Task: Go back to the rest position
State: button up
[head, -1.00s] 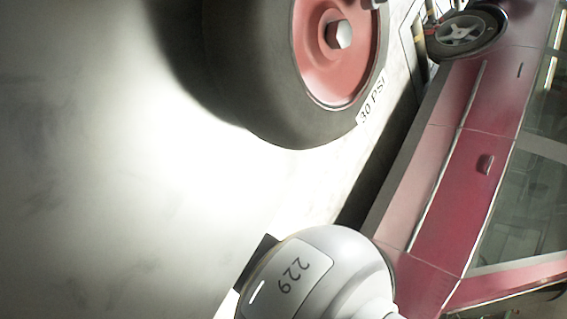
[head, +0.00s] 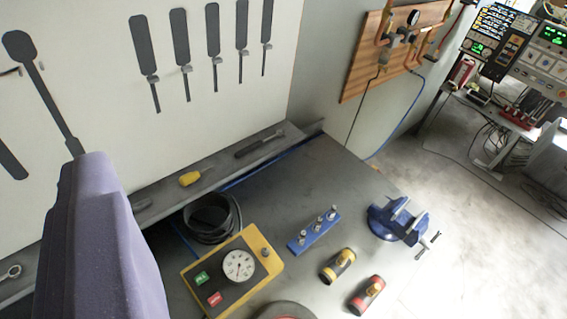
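No part that I can clearly make out as my gripper shows in the head view, so its fingers and whatever they may hold are hidden from me. A large blurred purple block (head: 105,240) stands very close at the lower left and covers part of the wall and bench. I cannot tell what it is. The view looks down at a dark workbench (head: 165,250) against a white tool wall (head: 75,55).
On the bench are a yellow gauge box (head: 262,242), a coiled black cable (head: 238,222), a blue rack (head: 314,230), a blue vise (head: 393,222), a yellow cylinder (head: 338,266) and a red one (head: 367,295). Open floor (head: 415,175) lies right, before an instrument console (head: 530,70).

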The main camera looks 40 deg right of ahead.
jog(key=shift+w+f, duration=0.1)
notch_tip(320, 180, down, 9)
jog(key=b, duration=0.9)
jog(key=shift+f, duration=0.15)
jog(key=shift+r, duration=0.3)
jog(key=shift+c, duration=0.5)
jog(key=shift+d, duration=0.1)
